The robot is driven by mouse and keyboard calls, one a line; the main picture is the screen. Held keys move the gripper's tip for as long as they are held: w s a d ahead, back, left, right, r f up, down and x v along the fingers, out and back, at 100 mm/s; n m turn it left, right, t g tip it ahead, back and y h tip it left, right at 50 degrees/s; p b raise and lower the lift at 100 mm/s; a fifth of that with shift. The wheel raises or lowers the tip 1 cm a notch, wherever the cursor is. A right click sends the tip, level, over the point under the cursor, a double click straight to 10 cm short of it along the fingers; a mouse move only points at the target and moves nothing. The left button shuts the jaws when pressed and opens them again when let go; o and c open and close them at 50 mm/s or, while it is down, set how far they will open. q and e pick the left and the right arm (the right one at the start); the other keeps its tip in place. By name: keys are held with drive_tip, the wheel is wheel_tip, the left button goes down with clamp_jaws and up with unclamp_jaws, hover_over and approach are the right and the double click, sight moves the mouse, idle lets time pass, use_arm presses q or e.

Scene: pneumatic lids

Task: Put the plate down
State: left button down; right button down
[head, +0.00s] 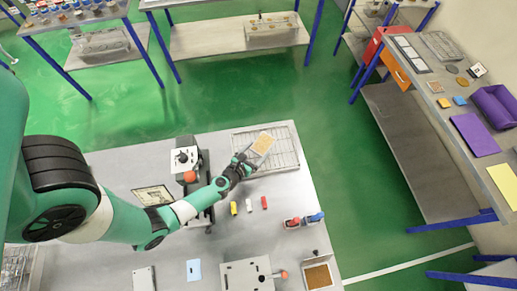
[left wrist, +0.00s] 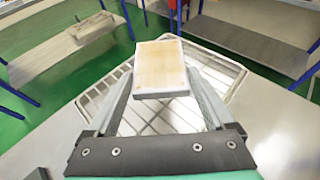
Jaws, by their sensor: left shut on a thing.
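The plate (head: 263,143) is a small square with a tan top and pale rim. My left gripper (head: 247,160) is shut on it and holds it over the wire rack (head: 288,158) at the far right corner of the table. In the left wrist view the plate (left wrist: 161,66) sits between the fingers of the gripper (left wrist: 163,88), with the white rack (left wrist: 220,68) below. The plate looks somewhat tilted and seems above the rack; the gap under it is hard to judge. My right gripper is not in view.
A device with an orange knob (head: 185,160) stands left of the gripper. Yellow, white and red small blocks (head: 249,205) lie nearer.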

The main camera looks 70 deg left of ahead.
use_arm(q)
drive_tip(key=shift+w+a+f, duration=0.15)
drive_tip(key=shift+w+f, duration=0.05)
drive_tip(key=shift+w, duration=0.05)
drive_tip(key=f+b, duration=0.3)
drive_tip(key=f, duration=0.1)
drive_tip(key=shift+w+a+b, duration=0.25)
drive_tip(key=shift+w+b, duration=0.05)
drive_tip(key=shift+w, duration=0.05)
drive_tip(key=shift+s+f, duration=0.1)
drive_tip(key=shift+f, duration=0.05)
drive_tip(key=shift+r, duration=0.2)
drive_tip(key=shift+f, duration=0.25)
unclamp_jaws()
drive_tip(key=shift+r, duration=0.1)
